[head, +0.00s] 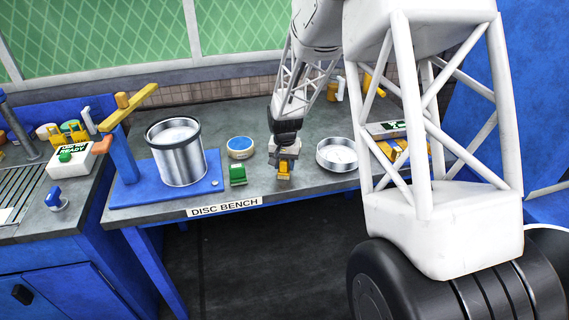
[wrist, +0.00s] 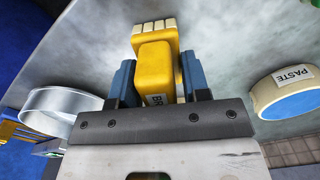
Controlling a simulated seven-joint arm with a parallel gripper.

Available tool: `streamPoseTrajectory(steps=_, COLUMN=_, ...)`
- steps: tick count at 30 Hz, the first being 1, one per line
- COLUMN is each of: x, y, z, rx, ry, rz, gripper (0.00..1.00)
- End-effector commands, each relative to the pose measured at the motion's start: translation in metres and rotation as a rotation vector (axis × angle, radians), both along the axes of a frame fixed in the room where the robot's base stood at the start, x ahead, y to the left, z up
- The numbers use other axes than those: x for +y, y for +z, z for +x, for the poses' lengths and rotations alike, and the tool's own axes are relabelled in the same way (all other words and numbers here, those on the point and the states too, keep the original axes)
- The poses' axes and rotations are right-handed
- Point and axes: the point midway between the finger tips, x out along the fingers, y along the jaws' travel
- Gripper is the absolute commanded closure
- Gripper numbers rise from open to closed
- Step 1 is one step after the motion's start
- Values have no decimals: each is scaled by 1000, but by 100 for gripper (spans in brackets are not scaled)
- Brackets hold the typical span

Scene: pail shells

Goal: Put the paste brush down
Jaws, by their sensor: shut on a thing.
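The paste brush (head: 284,172) is a yellow block-like handle with pale bristles. In the wrist view the brush (wrist: 156,70) sits between the blue-grey fingers, its bristles pointing away from the palm. My gripper (head: 284,157) is shut on it, near the front of the grey disc bench (head: 250,114). In the wrist view my gripper (wrist: 158,85) partly covers the handle's label. I cannot tell whether the bristles touch the bench. The paste tub (head: 240,147), with a blue top, stands left of the brush; it also shows in the wrist view (wrist: 290,95).
A round metal dish (head: 337,160) stands right of the brush. A green block (head: 238,175) lies to the left near the front edge. A large metal pail (head: 180,160) stands on a blue base (head: 140,192) further left. Yellow pieces (head: 388,149) lie at the right.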

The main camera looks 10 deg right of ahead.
Motion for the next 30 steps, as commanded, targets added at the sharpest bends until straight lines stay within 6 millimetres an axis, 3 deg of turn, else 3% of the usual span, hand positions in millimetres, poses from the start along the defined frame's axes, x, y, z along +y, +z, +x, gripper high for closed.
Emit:
streamPoseTrajectory(steps=2, x=0, y=-2, z=0, rx=0, ry=0, rz=0, gripper=83)
streamPoseTrajectory(steps=3, x=0, y=-1, z=0, rx=0, ry=0, rz=0, gripper=51)
streamPoseTrajectory(steps=7, x=0, y=-2, z=0, rx=0, ry=0, rz=0, gripper=32)
streamPoseTrajectory(steps=20, x=0, y=2, z=0, rx=0, ry=0, rz=0, gripper=32)
streamPoseTrajectory(steps=30, x=0, y=38, z=1, rx=-3, ry=0, rz=0, gripper=32)
